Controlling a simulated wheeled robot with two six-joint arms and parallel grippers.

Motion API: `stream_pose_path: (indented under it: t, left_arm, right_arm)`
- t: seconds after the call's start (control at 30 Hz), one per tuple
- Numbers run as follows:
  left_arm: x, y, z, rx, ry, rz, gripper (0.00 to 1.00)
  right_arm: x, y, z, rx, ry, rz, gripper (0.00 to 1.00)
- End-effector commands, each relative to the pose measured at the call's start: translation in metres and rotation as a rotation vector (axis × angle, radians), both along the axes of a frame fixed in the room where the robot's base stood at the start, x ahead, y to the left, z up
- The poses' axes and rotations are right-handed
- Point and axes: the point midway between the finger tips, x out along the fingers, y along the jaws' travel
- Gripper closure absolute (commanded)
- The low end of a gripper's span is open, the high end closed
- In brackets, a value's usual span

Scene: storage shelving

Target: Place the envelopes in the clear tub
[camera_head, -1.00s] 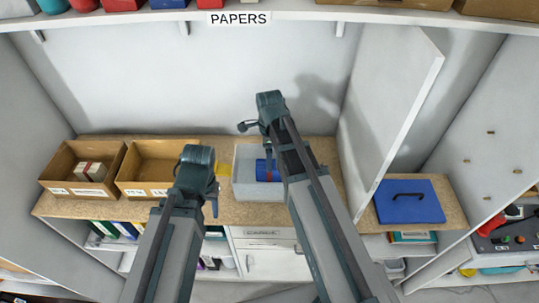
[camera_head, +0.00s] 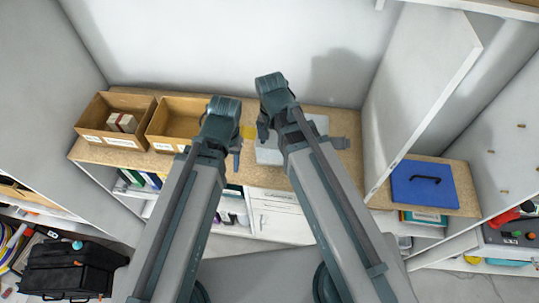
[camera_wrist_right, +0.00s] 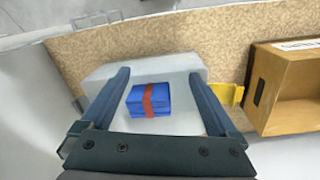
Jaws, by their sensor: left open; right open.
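The clear tub (camera_head: 268,155) stands on the wooden counter, partly hidden behind my right arm in the head view. In the right wrist view the pale tub (camera_wrist_right: 180,72) lies under my right gripper (camera_wrist_right: 165,92). The envelopes (camera_wrist_right: 134,100), a blue bundle with a red band, lie in the tub between the open fingers, with gaps to both. The bundle is hidden in the head view. My right gripper (camera_head: 302,138) is open over the tub. My left gripper (camera_head: 236,157) is open and left of the tub, mostly hidden by its own arm.
Two labelled cardboard boxes (camera_head: 118,117) (camera_head: 174,123) stand to the left; the left one holds a small packet. A yellow item (camera_head: 248,132) is beside the tub. A white upright panel (camera_head: 420,95) rises to the right, with a blue lid (camera_head: 425,185) beyond it.

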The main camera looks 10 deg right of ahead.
Motion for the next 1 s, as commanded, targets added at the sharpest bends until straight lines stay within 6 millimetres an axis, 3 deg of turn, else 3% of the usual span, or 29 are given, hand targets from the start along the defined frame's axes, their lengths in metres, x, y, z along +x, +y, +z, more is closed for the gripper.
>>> stream_pose_path:
  t: [0.03, 0.1, 0.33, 0.5, 0.77, 0.87, 1.0]
  left_arm:
    - [0.000, 0.000, 0.000, 0.000, 0.000, 0.000, 0.50]
    - [0.000, 0.000, 0.000, 0.000, 0.000, 0.000, 0.50]
    - [0.000, 0.000, 0.000, 0.000, 0.000, 0.000, 0.50]
    - [0.000, 0.000, 0.000, 0.000, 0.000, 0.000, 0.50]
    - [0.000, 0.000, -0.001, 0.000, 0.000, 0.000, 0.50]
    - [0.000, 0.000, -0.006, 0.000, 0.000, -0.001, 0.50]
    - [0.000, 0.000, -0.028, 0.001, 0.000, -0.002, 0.50]
  right_arm:
    - [-0.017, 0.007, 0.000, -0.005, 0.011, 0.149, 0.05]
    - [-0.030, 0.014, 0.000, -0.009, 0.026, 0.340, 0.05]
    - [-0.057, 0.028, 0.001, -0.019, 0.063, 0.751, 0.05]
    - [-0.061, 0.030, 0.001, -0.020, 0.073, 0.840, 0.05]
    - [-0.060, 0.030, 0.000, -0.020, 0.073, 0.841, 0.05]
    - [-0.060, 0.030, -0.005, -0.020, 0.073, 0.841, 0.05]
    - [-0.060, 0.030, -0.027, -0.020, 0.073, 0.842, 0.05]
